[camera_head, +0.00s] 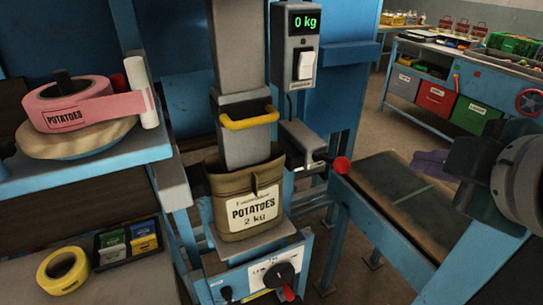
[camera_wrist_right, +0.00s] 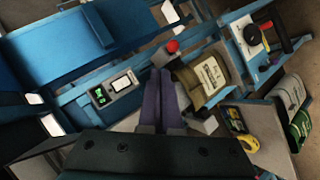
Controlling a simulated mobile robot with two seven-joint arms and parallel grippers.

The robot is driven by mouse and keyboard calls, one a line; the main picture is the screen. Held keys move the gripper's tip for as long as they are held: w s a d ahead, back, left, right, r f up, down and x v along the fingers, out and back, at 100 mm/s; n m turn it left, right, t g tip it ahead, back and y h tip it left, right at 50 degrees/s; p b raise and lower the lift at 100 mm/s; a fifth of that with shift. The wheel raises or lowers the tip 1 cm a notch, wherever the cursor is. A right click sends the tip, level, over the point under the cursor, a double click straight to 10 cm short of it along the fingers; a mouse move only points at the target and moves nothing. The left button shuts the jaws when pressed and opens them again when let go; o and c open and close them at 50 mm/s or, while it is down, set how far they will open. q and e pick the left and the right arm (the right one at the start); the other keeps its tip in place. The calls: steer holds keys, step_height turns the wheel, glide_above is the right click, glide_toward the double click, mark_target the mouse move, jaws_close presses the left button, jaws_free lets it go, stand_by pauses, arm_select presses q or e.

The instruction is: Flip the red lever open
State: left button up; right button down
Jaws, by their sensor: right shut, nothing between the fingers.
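The red lever knob (camera_head: 341,164) sits at the end of a short dark rod. The rod comes out of a grey clamp block (camera_head: 302,143) beside the filling spout. In the right wrist view the red knob (camera_wrist_right: 172,46) shows a little beyond the fingertips. My right gripper (camera_head: 424,162) is to the right of the knob, apart from it. Its purple fingers (camera_wrist_right: 160,75) are together with nothing between them. A brown potato sack (camera_head: 246,190) hangs around the spout, and it also shows in the wrist view (camera_wrist_right: 203,78). My left gripper is not in view.
A scale display (camera_head: 304,22) reading 0 kg stands above the clamp. A yellow handle (camera_head: 249,118) crosses the spout. A blue-framed conveyor (camera_head: 395,195) lies below my right gripper. A dial panel (camera_head: 270,275) is below the sack. A shelf with pink tape (camera_head: 75,115) is at left.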

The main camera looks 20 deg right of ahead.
steer(key=w+f+n+t+y+b, duration=0.1)
steer(key=w+f+n+t+b, duration=0.2)
steer(key=f+n+b, duration=0.4)
steer(key=w+f+n+t+y+b, duration=0.1)
steer(key=f+n+t+b, duration=0.3)
steer(key=b, duration=1.7)
steer(key=w+f+n+t+y+b, duration=0.1)
steer(key=w+f+n+t+b, duration=0.2)
steer(key=f+n+b, duration=0.7)
step_height(320, 180, down, 6)
steer(key=w+b, duration=0.1)
steer(key=b, duration=0.3)
steer(key=shift+w+d+r+t, duration=0.15)
steer(key=shift+w+d+t, duration=0.15)
steer(key=shift+d+t, duration=0.1)
steer(key=shift+r, duration=0.1)
steer(key=p, duration=0.2)
glide_toward(331, 160)
steer(key=shift+w+a, duration=0.15)
steer(key=shift+w, duration=1.9)
